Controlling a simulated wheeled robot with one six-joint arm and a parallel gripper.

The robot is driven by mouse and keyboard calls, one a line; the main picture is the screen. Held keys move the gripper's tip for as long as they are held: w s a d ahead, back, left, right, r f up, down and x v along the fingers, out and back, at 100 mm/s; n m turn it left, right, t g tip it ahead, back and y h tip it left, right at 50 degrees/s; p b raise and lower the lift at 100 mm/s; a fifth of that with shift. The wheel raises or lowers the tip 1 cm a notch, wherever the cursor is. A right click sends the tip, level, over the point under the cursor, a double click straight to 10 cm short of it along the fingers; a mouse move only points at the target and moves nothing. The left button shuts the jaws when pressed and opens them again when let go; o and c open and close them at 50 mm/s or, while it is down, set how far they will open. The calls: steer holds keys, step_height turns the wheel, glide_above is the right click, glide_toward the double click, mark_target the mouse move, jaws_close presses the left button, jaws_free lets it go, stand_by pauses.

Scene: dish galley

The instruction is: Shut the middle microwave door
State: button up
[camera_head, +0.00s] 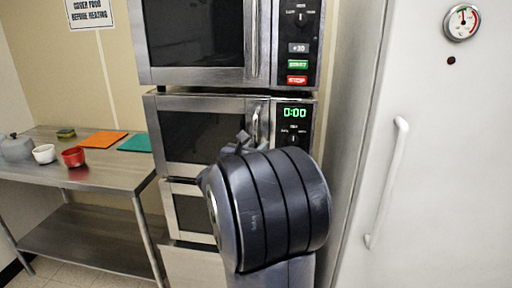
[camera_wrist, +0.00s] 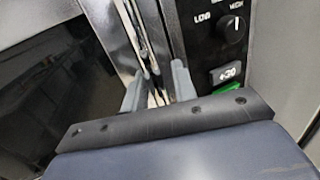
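The middle microwave (camera_head: 200,135) stands in a stack of three, with a dark door window and a green 0:00 display. Its door looks flush or nearly so; a small gap cannot be ruled out. Its upright handle (camera_head: 256,124) is partly behind my arm. In the wrist view, the metal handle (camera_wrist: 146,50) runs down between the two grey fingers of my gripper (camera_wrist: 158,88). The fingers stand apart on either side of it, and contact is not clear. The fingers are mostly hidden in the head view by my wrist.
The upper microwave (camera_head: 195,76) and lower microwave (camera_head: 192,212) appear shut. A white fridge (camera_head: 430,170) with a long handle stands close on the right. A steel table (camera_head: 110,175) on the left holds a red bowl (camera_head: 74,157), a white bowl (camera_head: 44,153) and coloured mats.

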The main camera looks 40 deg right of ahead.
steer(key=shift+w+a+f, duration=0.1)
steer(key=shift+a, duration=0.55)
steer(key=v, duration=0.9)
steer(key=shift+s+a+b, duration=0.2)
steer(key=shift+s+b, duration=0.2)
steer(key=shift+s, duration=0.05)
steer(key=p+x, duration=0.1)
steer(key=x, duration=0.9)
steer(key=shift+w+d, duration=0.25)
steer(key=shift+s+v, duration=0.25)
steer(key=shift+v, duration=1.7)
steer(key=shift+d, duration=0.15)
